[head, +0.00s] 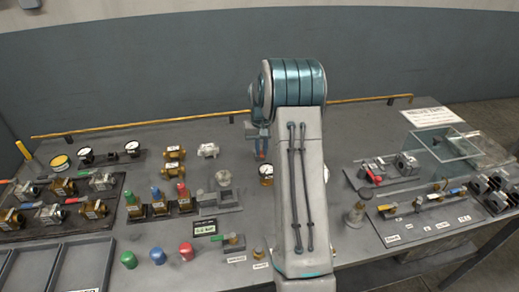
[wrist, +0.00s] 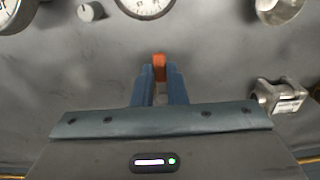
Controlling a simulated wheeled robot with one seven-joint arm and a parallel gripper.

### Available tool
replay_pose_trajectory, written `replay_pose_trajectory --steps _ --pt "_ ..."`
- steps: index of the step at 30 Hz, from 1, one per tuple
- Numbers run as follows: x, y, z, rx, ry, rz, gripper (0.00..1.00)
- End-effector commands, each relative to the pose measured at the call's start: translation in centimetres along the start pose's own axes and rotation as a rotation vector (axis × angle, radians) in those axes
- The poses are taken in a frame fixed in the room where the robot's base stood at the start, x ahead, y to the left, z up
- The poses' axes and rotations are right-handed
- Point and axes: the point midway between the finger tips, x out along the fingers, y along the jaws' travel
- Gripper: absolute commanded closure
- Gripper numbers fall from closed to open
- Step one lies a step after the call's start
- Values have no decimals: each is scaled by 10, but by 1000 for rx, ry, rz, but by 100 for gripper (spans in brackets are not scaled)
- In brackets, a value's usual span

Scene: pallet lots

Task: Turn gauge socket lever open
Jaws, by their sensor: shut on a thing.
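My gripper (head: 262,148) is at the far middle of the bench, partly hidden by my arm, just behind a white-faced gauge (head: 266,170). In the wrist view my two blue fingers (wrist: 160,82) are shut on a small orange-red piece (wrist: 159,61). I cannot tell whether this piece is a lever handle. The gauge shows there ahead of the fingers (wrist: 147,4), cut by the frame edge. A small valve with a green lever (head: 234,239) stands at the front of the bench. I cannot read which label says gauge socket.
A clear box (head: 445,143) and a board of fittings (head: 425,205) are at right. A yellow rail (head: 150,123) runs along the back.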

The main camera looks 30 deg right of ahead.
Motion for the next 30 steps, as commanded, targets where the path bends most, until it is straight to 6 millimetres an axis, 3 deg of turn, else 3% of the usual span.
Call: replay_pose_trajectory --steps 20,21,23,30 --pt "-2 2 -2 -61 6 1 100" --pt "-2 2 -2 -61 6 1 79" --pt "-2 2 -1 -61 5 1 66" --pt "-1 2 -1 -59 2 1 66"
